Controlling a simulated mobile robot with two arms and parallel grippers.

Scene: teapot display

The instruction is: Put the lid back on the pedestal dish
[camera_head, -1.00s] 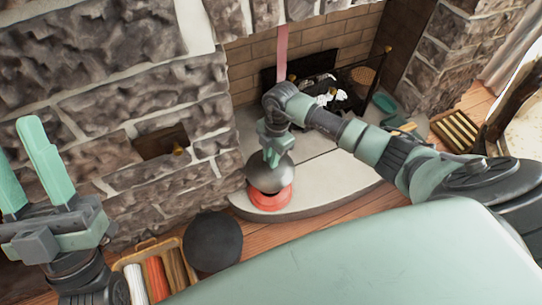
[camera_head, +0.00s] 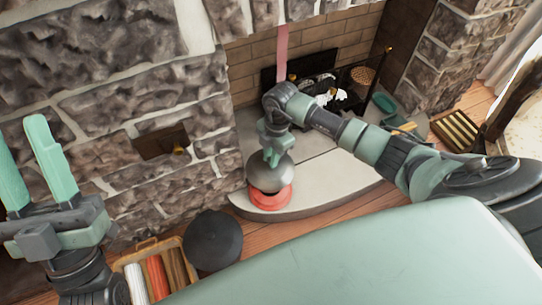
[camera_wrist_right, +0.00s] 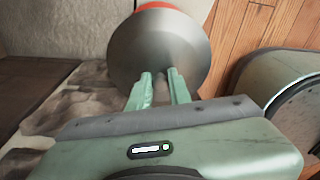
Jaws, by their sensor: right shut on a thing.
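The lid (camera_head: 270,171) is a smooth grey dome just above or on the red pedestal dish (camera_head: 270,199), which stands on the pale hearth. I cannot tell whether lid and dish touch. My right gripper (camera_head: 272,158) comes down from above and is shut on the top of the lid. In the right wrist view both fingers (camera_wrist_right: 160,82) meet the top of the lid (camera_wrist_right: 160,48), hiding its knob. A red strip of the dish (camera_wrist_right: 158,5) shows past the lid's edge. My left gripper (camera_head: 32,165) is open and empty at the far left, away from the dish.
The stone hearth (camera_head: 330,185) has bare room right of the dish. The stone wall (camera_head: 100,130) rises close on the left. A dark round object (camera_head: 213,240) and a basket of rolled items (camera_head: 155,270) are on the floor. A black fire screen (camera_head: 358,88) stands behind.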

